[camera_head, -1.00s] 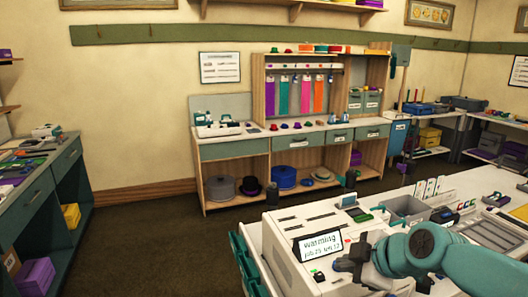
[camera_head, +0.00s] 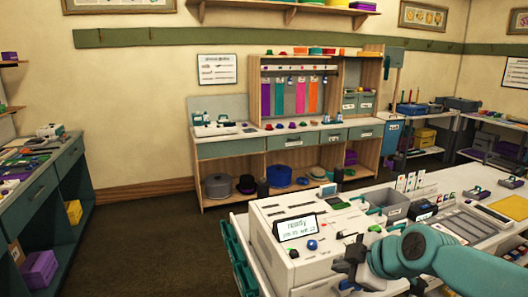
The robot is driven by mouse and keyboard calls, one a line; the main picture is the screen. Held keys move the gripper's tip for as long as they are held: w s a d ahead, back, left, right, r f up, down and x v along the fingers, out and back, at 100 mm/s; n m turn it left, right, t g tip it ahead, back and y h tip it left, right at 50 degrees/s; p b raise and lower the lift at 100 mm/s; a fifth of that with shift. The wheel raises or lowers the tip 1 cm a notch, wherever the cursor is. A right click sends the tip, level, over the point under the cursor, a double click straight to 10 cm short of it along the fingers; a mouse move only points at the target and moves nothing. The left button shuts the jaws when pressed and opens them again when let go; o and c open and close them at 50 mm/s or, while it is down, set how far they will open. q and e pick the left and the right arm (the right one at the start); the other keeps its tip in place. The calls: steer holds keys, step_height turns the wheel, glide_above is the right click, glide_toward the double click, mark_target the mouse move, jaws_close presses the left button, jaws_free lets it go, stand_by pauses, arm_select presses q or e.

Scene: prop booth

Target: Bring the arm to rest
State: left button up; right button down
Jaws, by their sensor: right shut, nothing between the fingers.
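My right arm, teal, comes in from the lower right. Its dark grey gripper (camera_head: 345,268) is shut and empty, at the front right side of the white machine (camera_head: 272,218). I cannot tell whether it touches the machine. The machine has a small tilted screen (camera_head: 297,227), whose short text looks like "ready", with a blue knob (camera_head: 312,245) beside it. My left gripper is not in view.
The machine stands on a white counter (camera_head: 462,190) with a grey bin (camera_head: 392,204) and trays behind the arm. A wooden shelf unit (camera_head: 198,175) stands at the back wall, a teal-fronted bench (camera_head: 45,190) at left. Dark floor lies open between.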

steer(key=s+a+f+m+g, duration=0.1)
steer(key=s+f+m, duration=0.2)
steer(key=f, duration=0.7)
steer(key=s+a+f+m+g+h, duration=0.1)
steer(key=s+f+m+g, duration=0.15)
steer(key=f, duration=0.75)
steer(key=s+a+f+m+g, duration=0.1)
steer(key=s+f+m, duration=0.25)
steer(key=f, duration=0.65)
steer(key=s+a+f+m+g, duration=0.1)
steer(key=s+f+m, duration=0.3)
steer(key=s, duration=0.4)
steer(key=s+a+f+m+g, duration=0.1)
steer(key=s+f+m+g, duration=0.1)
steer(key=s+f+m, duration=0.2)
steer(key=s+f, duration=0.3)
steer(key=s, duration=0.2)
steer(key=shift+f, duration=0.3)
